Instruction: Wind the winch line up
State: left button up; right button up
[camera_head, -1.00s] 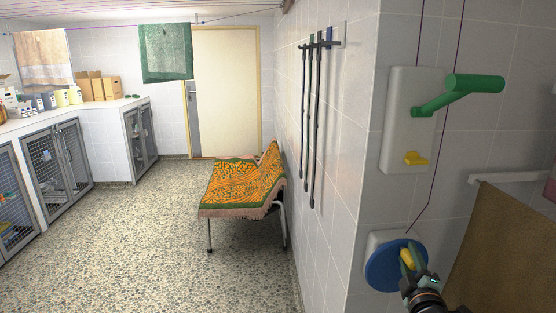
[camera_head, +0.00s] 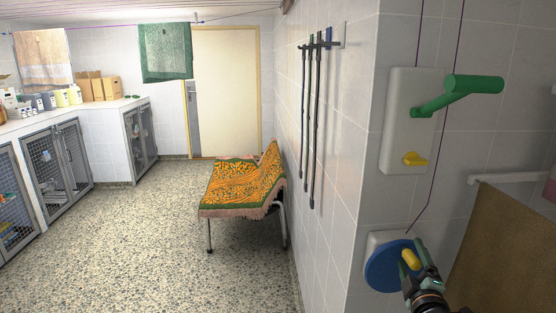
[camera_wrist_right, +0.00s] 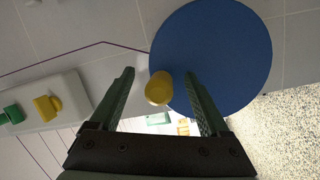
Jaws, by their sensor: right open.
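The blue winch disc (camera_head: 385,268) is mounted on a white plate on the right wall, with a yellow knob (camera_head: 410,259) on its face. The purple line (camera_head: 431,180) runs from the disc up the wall. Above, a white plate (camera_head: 397,140) carries a green crank handle (camera_head: 470,86) and a yellow lever (camera_head: 414,159). My right gripper (camera_head: 423,268) is open at the disc's right side. In the right wrist view, the yellow knob (camera_wrist_right: 159,88) appears between its open fingers, apart from both; the blue disc (camera_wrist_right: 225,55) is beyond. My left gripper is out of view.
A brown cloth (camera_head: 505,250) hangs close on the right below a white rail (camera_head: 515,178). Poles (camera_head: 316,120) hang on the wall at centre. A bench with a patterned blanket (camera_head: 240,187) stands beyond. The floor (camera_head: 130,235) at left is clear.

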jog(key=s, duration=0.8)
jog(key=shift+s+d, duration=0.35)
jog(key=shift+s, duration=0.05)
jog(key=s+a+f+m+g+y, duration=0.2)
jog(key=s+a+f, duration=0.25)
jog(key=f, duration=0.45)
jog(key=s+a+f+m+g+y, duration=0.1)
jog(key=s+a+f+m+g, duration=0.2)
jog(key=s+f, duration=0.5)
jog(key=s+a+f+m+g+y, duration=0.2)
jog(key=s+a+f+m, duration=0.3)
jog(key=s+f, duration=0.7)
jog(key=a+g, duration=0.1)
jog(key=a, duration=0.1)
jog(key=shift+s+a+g+y, duration=0.3)
jog(key=shift+s+g, duration=0.1)
jog(key=shift+c, duration=0.2)
